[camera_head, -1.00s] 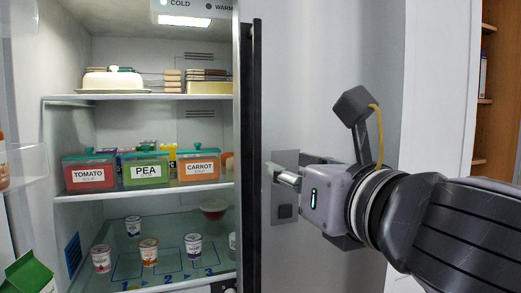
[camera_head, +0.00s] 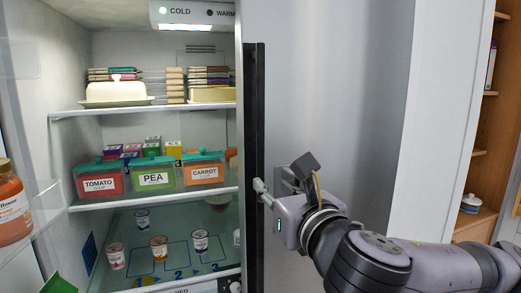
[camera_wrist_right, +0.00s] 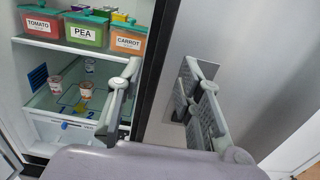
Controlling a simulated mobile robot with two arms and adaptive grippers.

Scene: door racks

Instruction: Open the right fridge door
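The right fridge door (camera_head: 335,90) is a grey panel with a long black strip (camera_head: 254,130) along its left edge. I cannot tell whether it is slightly ajar. My right gripper (camera_head: 264,191) is at this edge, at about the height of the middle shelf. In the right wrist view its two fingers are spread apart. One finger is on the side of the fridge opening and the other is in front of the door face, with the door edge (camera_wrist_right: 155,72) showing between them. Contact is unclear. My left gripper is not in view.
The fridge interior is exposed left of the door edge. Tomato (camera_head: 99,181), pea (camera_head: 153,176) and carrot (camera_head: 204,170) soup containers stand on the middle shelf (camera_head: 150,196), with several cups below. A jar (camera_head: 12,207) stands in a door rack at left. A wooden shelf unit (camera_head: 488,150) is at right.

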